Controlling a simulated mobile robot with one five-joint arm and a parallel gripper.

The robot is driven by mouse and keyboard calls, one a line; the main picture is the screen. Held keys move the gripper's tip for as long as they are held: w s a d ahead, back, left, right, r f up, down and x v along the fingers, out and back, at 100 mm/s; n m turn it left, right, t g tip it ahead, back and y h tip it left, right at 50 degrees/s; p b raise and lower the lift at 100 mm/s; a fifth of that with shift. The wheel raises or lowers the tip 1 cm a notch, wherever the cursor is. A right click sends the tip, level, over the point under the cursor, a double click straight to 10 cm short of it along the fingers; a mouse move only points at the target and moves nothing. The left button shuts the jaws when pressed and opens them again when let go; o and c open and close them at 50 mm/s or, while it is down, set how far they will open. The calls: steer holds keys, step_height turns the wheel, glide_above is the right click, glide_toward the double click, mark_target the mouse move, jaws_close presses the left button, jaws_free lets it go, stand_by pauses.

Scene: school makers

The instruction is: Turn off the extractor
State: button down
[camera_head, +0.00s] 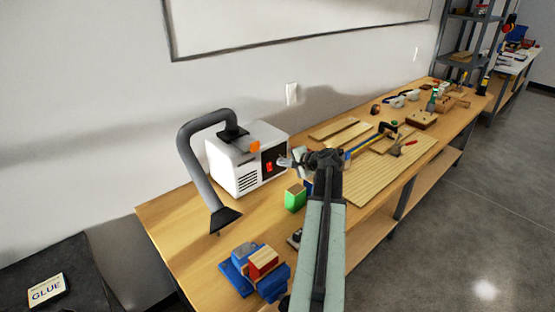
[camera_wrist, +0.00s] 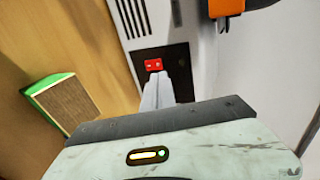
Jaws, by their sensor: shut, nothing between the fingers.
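The extractor (camera_head: 236,165) is a white box with a grey bent hose and hood, standing on the wooden workbench against the wall. Its red switch (camera_head: 269,167) sits on a black panel on the side facing my arm. In the wrist view the red switch (camera_wrist: 154,65) shows just beyond my fingertips. My gripper (camera_head: 287,162) is shut and empty, its tips close to the panel; in the wrist view the closed fingers (camera_wrist: 157,85) point at the switch. I cannot tell whether they touch it. An orange part (camera_head: 254,146) is on the extractor's upper edge.
A green-and-wood block (camera_head: 295,198) stands on the bench just in front of the extractor, close to my arm. Boards (camera_head: 392,168) and tools cover the bench to the right.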

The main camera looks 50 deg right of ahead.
steer(key=p+v, duration=0.2)
steer(key=v, duration=0.4)
steer(key=shift+w+r, duration=0.25)
steer(key=shift+r, duration=0.1)
